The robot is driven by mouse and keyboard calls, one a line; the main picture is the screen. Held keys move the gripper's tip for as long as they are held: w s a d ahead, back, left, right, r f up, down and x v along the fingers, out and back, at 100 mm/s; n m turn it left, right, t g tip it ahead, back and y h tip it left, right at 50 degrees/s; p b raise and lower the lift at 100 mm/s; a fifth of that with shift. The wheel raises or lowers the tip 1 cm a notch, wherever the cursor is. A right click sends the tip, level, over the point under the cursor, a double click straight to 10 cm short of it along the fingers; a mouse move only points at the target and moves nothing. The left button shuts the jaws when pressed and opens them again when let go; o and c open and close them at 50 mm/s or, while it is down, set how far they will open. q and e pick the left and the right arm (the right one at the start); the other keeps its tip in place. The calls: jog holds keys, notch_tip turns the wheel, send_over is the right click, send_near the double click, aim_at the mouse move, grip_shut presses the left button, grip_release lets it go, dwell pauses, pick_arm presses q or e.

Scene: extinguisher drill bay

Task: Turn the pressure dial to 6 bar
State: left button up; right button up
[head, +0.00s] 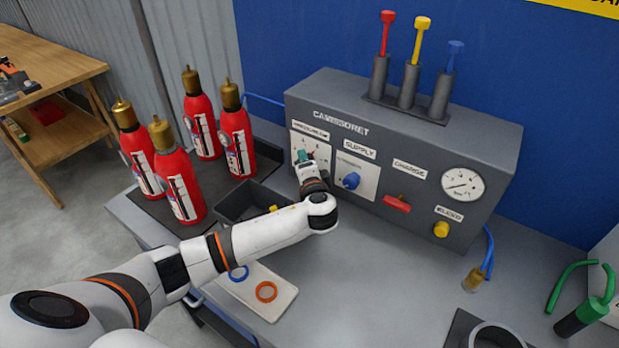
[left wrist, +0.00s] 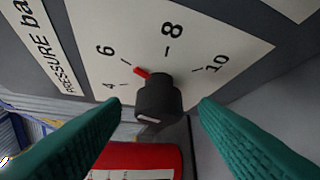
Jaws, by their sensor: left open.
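The pressure dial (left wrist: 157,97) is a black knob with a red pointer on a white scale plate (left wrist: 205,25). In the left wrist view the pointer is directed at about the 6 mark; the numbers 4, 6, 8 and 10 are readable. My left gripper (left wrist: 160,106) is open, its teal fingers on either side of the knob with visible gaps. In the head view my left gripper (head: 306,157) is at the left plate of the grey panel (head: 400,145) and hides the knob. My right gripper is not in view.
The panel also carries a blue supply knob (head: 351,180), a red charge lever (head: 397,204), a yellow bleed knob (head: 441,229) and a round gauge (head: 462,185). Several red extinguishers (head: 182,187) stand at left. A dark tray (head: 240,205) lies near my forearm.

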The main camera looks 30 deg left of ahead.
pick_arm(q)
jog(key=b+v, duration=0.1)
jog(key=v, duration=1)
jog(key=shift+a, duration=0.1)
